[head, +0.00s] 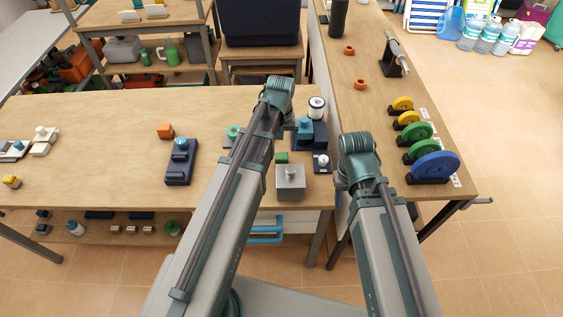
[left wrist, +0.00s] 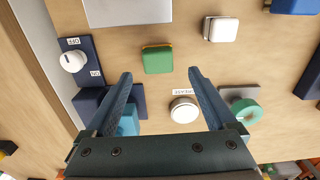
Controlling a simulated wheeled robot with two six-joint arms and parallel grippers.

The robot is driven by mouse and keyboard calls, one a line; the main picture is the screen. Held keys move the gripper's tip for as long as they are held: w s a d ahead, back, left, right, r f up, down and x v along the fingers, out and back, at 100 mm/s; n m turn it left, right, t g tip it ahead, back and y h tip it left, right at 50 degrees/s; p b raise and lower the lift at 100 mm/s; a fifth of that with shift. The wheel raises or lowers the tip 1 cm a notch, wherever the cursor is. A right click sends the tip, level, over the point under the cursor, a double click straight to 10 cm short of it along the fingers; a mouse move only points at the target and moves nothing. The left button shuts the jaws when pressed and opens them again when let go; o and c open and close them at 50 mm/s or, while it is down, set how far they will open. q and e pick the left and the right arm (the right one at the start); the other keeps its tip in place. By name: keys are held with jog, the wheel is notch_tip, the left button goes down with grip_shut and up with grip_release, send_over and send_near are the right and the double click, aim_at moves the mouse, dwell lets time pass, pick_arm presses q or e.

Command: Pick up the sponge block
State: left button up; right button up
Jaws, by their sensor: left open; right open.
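The sponge block (left wrist: 158,59) is a small block with a green top and a yellow-orange edge, lying on the wooden table. It also shows in the head view (head: 281,157), just behind a grey block with a knob. My left gripper (left wrist: 160,73) is open and empty above the table. In the left wrist view the sponge block appears in line with the gap between its fingertips, a little beyond them. In the head view my left arm hides most of that gripper. My right gripper (head: 342,180) is near the table's right edge, its fingers mostly hidden by my right arm.
The grey block (head: 290,186) stands close to the sponge block. A navy box with a white dial (left wrist: 73,61) and a dark blue box with a light-blue top (left wrist: 128,120) are close by. A white round button (left wrist: 184,109) and a white block (left wrist: 221,30) lie on the other side.

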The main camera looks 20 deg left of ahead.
aim_at(281, 155)
pick_arm(q)
jog(key=f+b, duration=0.5)
jog(key=shift+s+d+f, duration=0.15)
jog(key=shift+s+d, duration=0.05)
jog(key=shift+s, duration=0.05)
jog(key=shift+c, duration=0.2)
grip_shut()
